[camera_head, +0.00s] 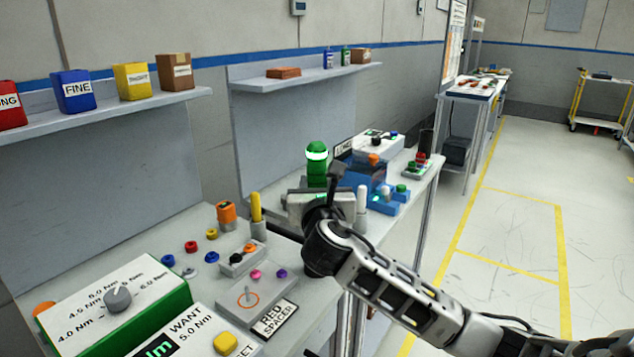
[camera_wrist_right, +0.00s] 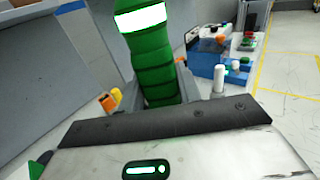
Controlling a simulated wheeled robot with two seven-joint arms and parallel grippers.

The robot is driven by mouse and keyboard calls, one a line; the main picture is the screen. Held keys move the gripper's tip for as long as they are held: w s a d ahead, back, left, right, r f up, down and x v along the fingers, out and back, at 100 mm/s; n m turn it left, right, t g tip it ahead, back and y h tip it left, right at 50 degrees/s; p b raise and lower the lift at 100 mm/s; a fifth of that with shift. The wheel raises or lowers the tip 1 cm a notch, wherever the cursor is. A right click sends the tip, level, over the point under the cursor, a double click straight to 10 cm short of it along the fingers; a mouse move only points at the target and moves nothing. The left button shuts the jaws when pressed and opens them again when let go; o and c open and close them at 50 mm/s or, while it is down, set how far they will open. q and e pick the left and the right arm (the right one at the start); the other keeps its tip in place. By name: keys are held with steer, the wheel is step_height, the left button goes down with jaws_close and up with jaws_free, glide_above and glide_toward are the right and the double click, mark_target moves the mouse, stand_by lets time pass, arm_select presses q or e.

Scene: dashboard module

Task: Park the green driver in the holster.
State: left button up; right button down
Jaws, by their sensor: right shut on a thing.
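The green driver (camera_head: 317,171) stands upright above the bench, with a white band near its top. In the right wrist view the driver (camera_wrist_right: 155,65) rises between the fingers, leaning slightly. My right gripper (camera_head: 318,192) is shut on the driver's green body; its fingers also show in the right wrist view (camera_wrist_right: 160,95). The driver's lower end is hidden behind the gripper. I cannot tell for sure which holder is the holster. My left gripper is not in view.
A white stick (camera_head: 362,198) and a blue fixture (camera_head: 368,175) stand to the right of the gripper. A yellow stick (camera_head: 256,208) in a grey holder and an orange-topped cup (camera_head: 227,216) stand to its left.

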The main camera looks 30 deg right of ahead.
steer(key=shift+p, duration=0.5)
stand_by(0.5)
steer(key=shift+f, duration=0.6)
stand_by(0.9)
steer(key=c, duration=0.9)
jaws_free()
steer(key=shift+f, duration=0.2)
steer(key=b+v, duration=0.2)
steer(key=v, duration=1.4)
steer(key=s+a+f+m+g+y, duration=0.1)
steer(key=s+f+m+g+y, duration=0.4)
steer(key=f+m, duration=0.75)
steer(key=s+a+f+m+g+y, duration=0.45)
steer(key=s+f+m+g, duration=0.25)
steer(key=s+f+m, duration=0.7)
steer(key=w+a+f+m+t+y, duration=0.1)
steer(key=w+a+f+t+y, duration=0.1)
steer(key=w+a+f+t, duration=0.2)
steer(key=w+a+t, duration=0.2)
steer(key=shift+w+a+p, duration=0.15)
steer(key=shift+w+p, duration=0.15)
steer(key=shift+w, duration=0.05)
